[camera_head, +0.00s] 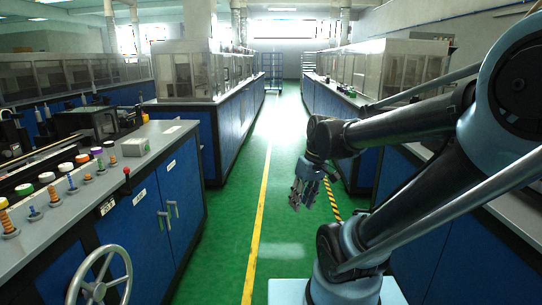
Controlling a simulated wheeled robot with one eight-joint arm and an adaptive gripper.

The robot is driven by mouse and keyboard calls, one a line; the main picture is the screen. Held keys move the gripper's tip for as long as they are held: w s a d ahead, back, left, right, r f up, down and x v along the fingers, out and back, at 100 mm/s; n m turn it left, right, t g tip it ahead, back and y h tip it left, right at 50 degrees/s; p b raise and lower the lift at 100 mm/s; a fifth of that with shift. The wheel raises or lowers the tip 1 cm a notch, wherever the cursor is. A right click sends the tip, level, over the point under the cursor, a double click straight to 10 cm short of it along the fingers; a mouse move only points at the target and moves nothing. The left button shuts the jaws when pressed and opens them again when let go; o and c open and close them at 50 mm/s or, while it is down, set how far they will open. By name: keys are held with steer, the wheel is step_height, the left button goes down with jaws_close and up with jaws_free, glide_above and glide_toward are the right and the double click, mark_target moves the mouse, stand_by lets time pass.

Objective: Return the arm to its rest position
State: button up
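My arm is folded on the right side of the head view, bent at the elbow near the upper right edge. My gripper (304,194) hangs at the arm's end over the green floor, pointing down. It is small in the picture. Its fingers look a little apart, and I see nothing between them. It touches no machine or bench.
A blue cabinet bench (157,195) stands at the left with several colored spools and a handwheel (101,276). Blue benches (224,135) with glass-sided machines line the aisle. The green aisle floor (282,150), with a yellow line (259,205), is clear ahead.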

steer(key=s+d+f+m+h, duration=0.1)
steer(key=s+d+f+m, duration=0.1)
steer(key=d, duration=0.2)
steer(key=s+d+f+m+t+h, duration=0.1)
steer(key=s+d+f+m, duration=0.2)
steer(key=d, duration=0.2)
steer(key=shift+s, duration=0.35)
